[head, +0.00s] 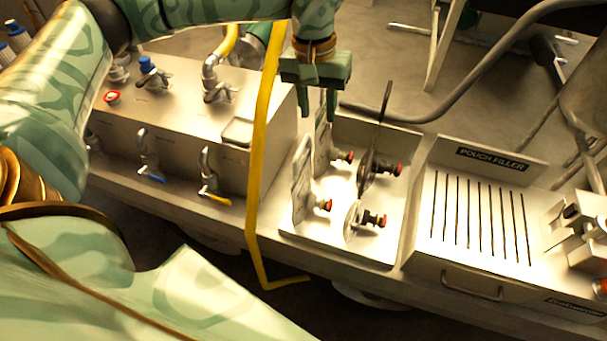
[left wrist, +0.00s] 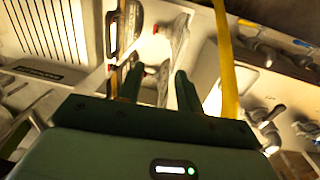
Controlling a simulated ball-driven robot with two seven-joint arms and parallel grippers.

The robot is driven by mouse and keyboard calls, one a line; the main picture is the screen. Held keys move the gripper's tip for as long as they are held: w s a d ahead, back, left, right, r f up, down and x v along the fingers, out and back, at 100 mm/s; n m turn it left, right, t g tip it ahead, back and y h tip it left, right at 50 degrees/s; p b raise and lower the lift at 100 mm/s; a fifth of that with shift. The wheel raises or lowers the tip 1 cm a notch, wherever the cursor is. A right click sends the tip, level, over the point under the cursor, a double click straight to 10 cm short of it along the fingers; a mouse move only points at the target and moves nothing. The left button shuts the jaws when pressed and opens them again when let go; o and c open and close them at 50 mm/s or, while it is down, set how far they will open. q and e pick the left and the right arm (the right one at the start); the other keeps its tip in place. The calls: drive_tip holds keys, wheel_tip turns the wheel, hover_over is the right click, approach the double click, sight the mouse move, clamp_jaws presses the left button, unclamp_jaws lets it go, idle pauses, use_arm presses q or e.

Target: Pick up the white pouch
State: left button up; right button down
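Several flat spouted pouches stand on edge in a brightly lit metal tray (head: 343,246). A pale one, likely a white pouch (head: 301,187), is at the front left with a red-capped spout. Another pale pouch (head: 323,147) stands behind it, and a dark-looking pouch (head: 377,135) is seen edge-on to the right. Glare hides their exact colours. My left gripper (head: 326,108) points down above the tray's back left, close to the rear pale pouch. In the left wrist view its fingers (left wrist: 158,88) are apart; I cannot tell whether a pouch edge lies between them. My right gripper is out of view.
A slotted pouch filler (head: 480,220) stands right of the tray. A metal box with valves (head: 190,110) is on the left. A yellow upright bar (head: 263,130) runs close beside my left gripper. A grey curved tube (head: 470,85) passes behind the tray.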

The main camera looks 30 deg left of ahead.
sight(302, 145)
use_arm(q)
drive_tip(key=shift+y, duration=0.5)
drive_tip(key=a+f+b, duration=0.1)
drive_tip(key=f, duration=0.4)
drive_tip(key=a+f+b, duration=0.1)
drive_tip(key=f, duration=0.4)
drive_tip(key=a+f+b, duration=0.1)
drive_tip(key=f+b, duration=0.1)
drive_tip(key=f, duration=0.3)
drive_tip(key=shift+w+a+f, duration=0.1)
drive_tip(key=shift+w+a, duration=0.05)
drive_tip(key=shift+a, duration=0.2)
clamp_jaws()
